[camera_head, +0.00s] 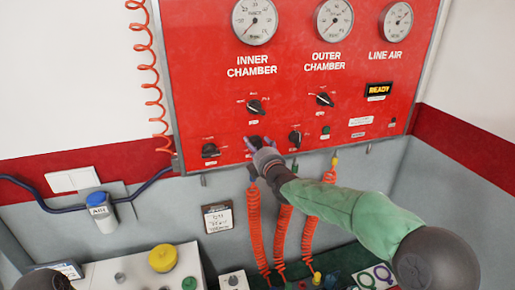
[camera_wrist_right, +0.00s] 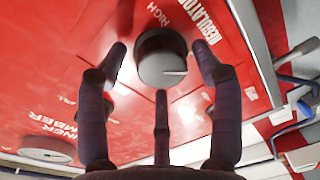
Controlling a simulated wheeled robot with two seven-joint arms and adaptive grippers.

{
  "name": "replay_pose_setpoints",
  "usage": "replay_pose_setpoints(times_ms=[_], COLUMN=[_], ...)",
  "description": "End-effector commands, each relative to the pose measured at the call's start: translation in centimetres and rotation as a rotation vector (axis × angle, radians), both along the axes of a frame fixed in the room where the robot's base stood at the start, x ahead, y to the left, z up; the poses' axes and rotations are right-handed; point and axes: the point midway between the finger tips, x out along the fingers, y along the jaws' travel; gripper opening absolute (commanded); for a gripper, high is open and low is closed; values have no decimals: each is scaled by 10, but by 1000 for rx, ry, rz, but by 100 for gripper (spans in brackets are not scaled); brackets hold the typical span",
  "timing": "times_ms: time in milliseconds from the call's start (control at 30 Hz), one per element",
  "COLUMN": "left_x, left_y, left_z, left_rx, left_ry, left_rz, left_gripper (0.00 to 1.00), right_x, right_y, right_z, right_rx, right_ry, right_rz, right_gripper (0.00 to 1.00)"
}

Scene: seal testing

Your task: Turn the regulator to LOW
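The regulator knob (camera_wrist_right: 160,60) is a round grey dial with a pale pointer line on its face, on the red panel (camera_head: 350,75). The words REGULATOR and HIGH are printed beside it in the right wrist view; I cannot make out LOW. My right gripper (camera_wrist_right: 161,72) has its fingers apart, on either side of the knob and below it. I see no clear contact. In the head view my right gripper (camera_head: 261,147) is at the panel's lower edge and mostly hides the knob.
Black selector knobs (camera_head: 255,106) (camera_head: 324,99) sit above my gripper. Other bottom-row knobs are to the left (camera_head: 210,150) and right (camera_head: 295,138). Orange coiled hoses (camera_head: 256,225) hang below. A blue-capped air unit (camera_head: 98,207) is at the left.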

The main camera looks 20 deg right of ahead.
Motion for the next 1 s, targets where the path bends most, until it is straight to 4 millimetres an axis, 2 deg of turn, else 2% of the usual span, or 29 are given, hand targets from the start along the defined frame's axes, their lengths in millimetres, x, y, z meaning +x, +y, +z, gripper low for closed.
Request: replay_pose_setpoints(times_ms=[300,467,1000], left_x=[0,0,0], left_y=[0,0,0], left_z=[0,0,0], left_rx=[0,0,0], left_ry=[0,0,0], left_rz=[0,0,0], left_gripper=[40,40,40], right_x=[-1,-11,-92], right_y=[0,-1,-6], right_z=[-2,-2,2], right_rx=[2,2,2], right_ry=[5,5,3], right_rz=[0,0,0], right_gripper=[69,69,69])
